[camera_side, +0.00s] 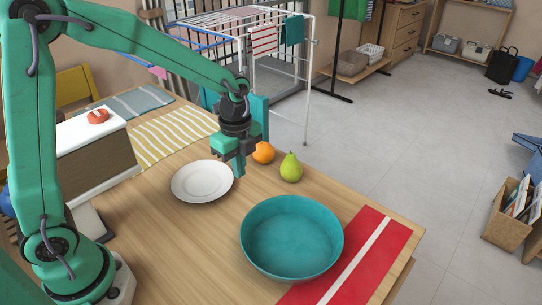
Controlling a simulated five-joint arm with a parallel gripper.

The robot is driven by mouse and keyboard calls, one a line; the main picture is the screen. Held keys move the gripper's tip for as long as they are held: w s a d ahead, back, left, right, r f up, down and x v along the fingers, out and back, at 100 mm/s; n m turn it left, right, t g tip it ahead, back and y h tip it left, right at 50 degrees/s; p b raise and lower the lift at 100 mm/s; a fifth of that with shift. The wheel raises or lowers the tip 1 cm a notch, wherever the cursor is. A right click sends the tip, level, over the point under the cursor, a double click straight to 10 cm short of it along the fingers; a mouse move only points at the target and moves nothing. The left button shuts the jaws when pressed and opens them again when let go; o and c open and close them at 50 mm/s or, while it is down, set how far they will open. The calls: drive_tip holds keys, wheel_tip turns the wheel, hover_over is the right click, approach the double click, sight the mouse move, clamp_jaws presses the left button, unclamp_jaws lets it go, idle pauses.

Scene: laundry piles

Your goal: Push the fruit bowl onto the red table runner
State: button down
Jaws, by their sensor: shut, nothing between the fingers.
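The fruit bowl (291,238) is a teal, empty, upright bowl near the front of the wooden table. The red table runner (374,262), with a white stripe, lies to its right along the table's end. The bowl's right side overlaps the runner's left edge in the picture; how much of its base rests on the runner is hidden. My gripper (239,174) is shut and empty, pointing down behind and left of the bowl, apart from it, close to the white plate's right rim in the picture.
A white plate (201,181) lies left of my gripper. An orange (263,153) and a green pear (290,168) stand to its right, behind the bowl. A yellow striped cloth (172,136) lies at the back. Bare table (190,240) shows left of the bowl.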

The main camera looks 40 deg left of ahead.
sight(271, 229)
wheel_tip(271, 229, down, 8)
drive_tip(key=shift+f, duration=0.25)
drive_tip(key=shift+d+f, duration=0.1)
drive_tip(key=shift+d, duration=1.9)
drive_tip(key=d, duration=1)
drive_tip(key=shift+s+d, duration=0.2)
drive_tip(key=shift+a, duration=0.1)
drive_tip(key=shift+a, duration=0.4)
drive_tip(key=a, duration=0.3)
drive_tip(key=shift+w, duration=0.1)
wheel_tip(271, 229, up, 10)
